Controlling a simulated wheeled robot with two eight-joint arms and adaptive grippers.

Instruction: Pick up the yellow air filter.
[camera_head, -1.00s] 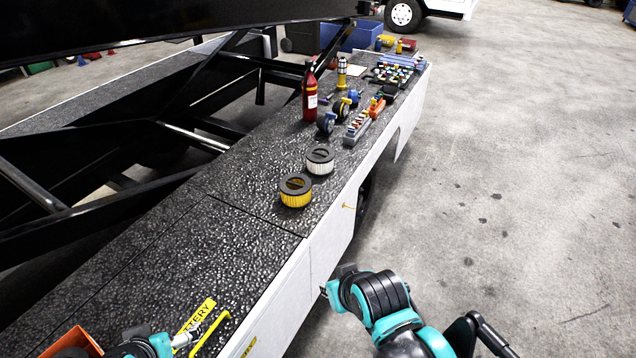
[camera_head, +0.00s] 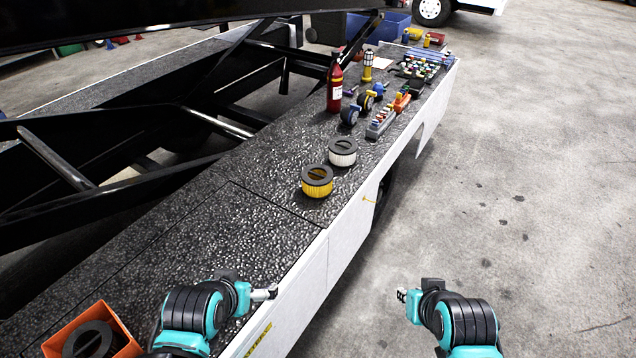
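The yellow air filter (camera_head: 317,187) is a short yellow cylinder with a dark top ring. It stands on the black speckled deck of the loader, close to the deck's right edge. A white air filter (camera_head: 342,152) of similar shape stands just behind it. My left gripper (camera_head: 265,293) is over the near right edge of the deck, well short of the yellow filter, with nothing seen in it. My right gripper (camera_head: 403,295) is off the deck's right side, over the floor, apart from everything. Both sets of fingers are too small to tell open from shut.
An orange bin (camera_head: 62,342) with a dark ring-shaped part inside sits at the near left. The deck (camera_head: 200,225) in front of the filter is clear.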

